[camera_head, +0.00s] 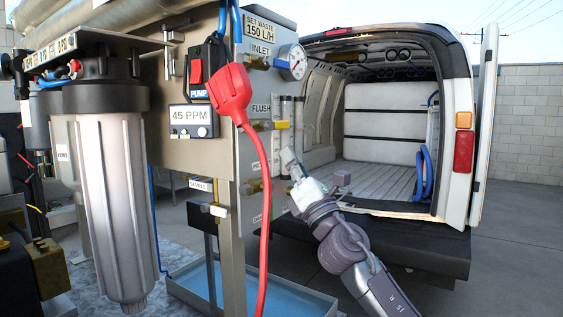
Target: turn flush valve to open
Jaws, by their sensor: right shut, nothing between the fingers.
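The flush valve (263,125) is on the right side of the grey panel, just below the FLUSH label (261,107). Its yellow handle lies roughly level and points right. My right gripper (289,157) is shut and empty, to the lower right of the valve. Its fingers point up and left, and I see a gap between them and the handle. My left gripper is not in view.
A red plug (230,92) and its cable hang in front of the panel, left of the valve. A pressure gauge (292,62) sits above, and another brass valve (251,187) below. A blue tray (290,297) stands underneath. A white van (455,130) is behind at right.

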